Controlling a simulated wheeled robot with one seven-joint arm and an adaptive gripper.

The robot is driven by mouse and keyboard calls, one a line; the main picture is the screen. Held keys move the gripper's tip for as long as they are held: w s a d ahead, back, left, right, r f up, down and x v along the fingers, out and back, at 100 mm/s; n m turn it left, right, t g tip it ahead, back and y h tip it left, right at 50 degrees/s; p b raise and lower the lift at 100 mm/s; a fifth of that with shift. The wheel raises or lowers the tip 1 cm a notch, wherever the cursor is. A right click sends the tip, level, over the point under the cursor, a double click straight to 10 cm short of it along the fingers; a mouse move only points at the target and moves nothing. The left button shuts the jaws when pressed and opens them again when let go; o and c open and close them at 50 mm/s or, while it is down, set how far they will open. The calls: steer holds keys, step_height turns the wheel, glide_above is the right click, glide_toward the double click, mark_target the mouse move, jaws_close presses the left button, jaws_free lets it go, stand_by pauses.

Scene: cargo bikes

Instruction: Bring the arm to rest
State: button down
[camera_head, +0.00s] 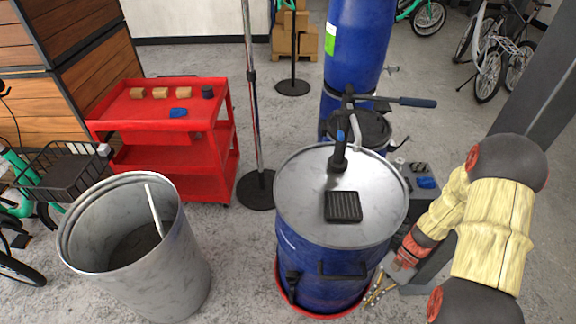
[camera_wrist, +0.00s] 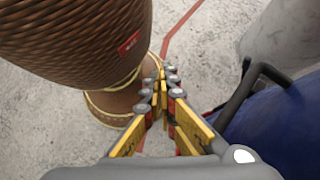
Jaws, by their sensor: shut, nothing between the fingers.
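My arm comes in from the right in the head view, with pale yellow links and dark joints. My gripper (camera_head: 376,288) points down and left, low beside the right side of the blue barrel (camera_head: 318,262). In the wrist view the two yellow-sided fingers of my gripper (camera_wrist: 165,78) meet at their tips, with nothing between them. They are above the grey floor, left of the barrel's blue side (camera_wrist: 285,125) and black handle (camera_wrist: 240,95).
The barrel's lid (camera_head: 300,215) carries a black tray (camera_head: 343,207) and a pump. A grey bin (camera_head: 185,255) stands left. A red cart (camera_head: 170,150) holds small blocks. A pole and another blue drum (camera_head: 355,45) stand behind. Bicycles are at the back right.

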step_height(320, 180, up, 18)
steer(key=w+r+n+t+h, duration=0.1)
steer(key=n+t+h, duration=0.3)
steer(key=n+h, duration=0.2)
steer(key=s+a+r+n+t, duration=0.2)
steer(key=r+t, duration=0.1)
steer(key=r, duration=0.6)
steer(key=s+a+r+n+t+h, duration=0.1)
steer(key=a+r+n+t, duration=0.1)
steer(key=r, duration=0.8)
steer(key=a+t, duration=0.1)
steer(key=t, duration=0.1)
steer(key=shift+s+a+t, duration=0.3)
steer(key=shift+s, duration=0.1)
steer(key=c, duration=2.6)
jaws_free()
steer(key=shift+r, duration=0.1)
